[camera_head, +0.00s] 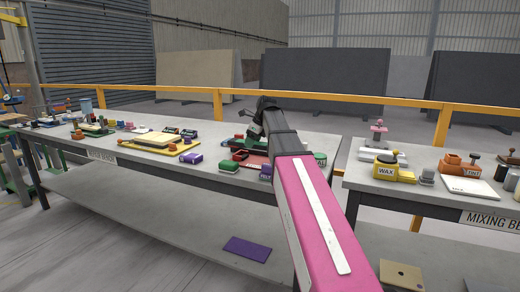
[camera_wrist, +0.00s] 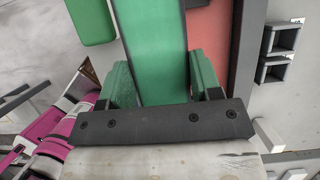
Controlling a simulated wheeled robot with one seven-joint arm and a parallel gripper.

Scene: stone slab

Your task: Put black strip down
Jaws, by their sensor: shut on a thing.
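In the wrist view, my gripper (camera_wrist: 162,75) has its two green fingers shut on a long strip (camera_wrist: 155,40) with a green face and dark edges. The strip runs from between the fingers up past the top of the view. I cannot tell for sure whether it is the black strip, as no other plainly black strip shows. A reddish panel with a dark border (camera_wrist: 208,30) lies beside it on the right. In the head view, my gripper (camera_head: 252,128) is over the long bench, above a red tray (camera_head: 256,159); its fingers are hard to make out.
The long bench (camera_head: 222,178) also holds a green block (camera_head: 229,167), purple blocks (camera_head: 191,158) and a yellow tray (camera_head: 150,147). A mixing bench (camera_head: 410,187) with a yellow wax pot (camera_head: 386,167) stands to the right, past a gap. A yellow rail (camera_head: 300,121) runs behind.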

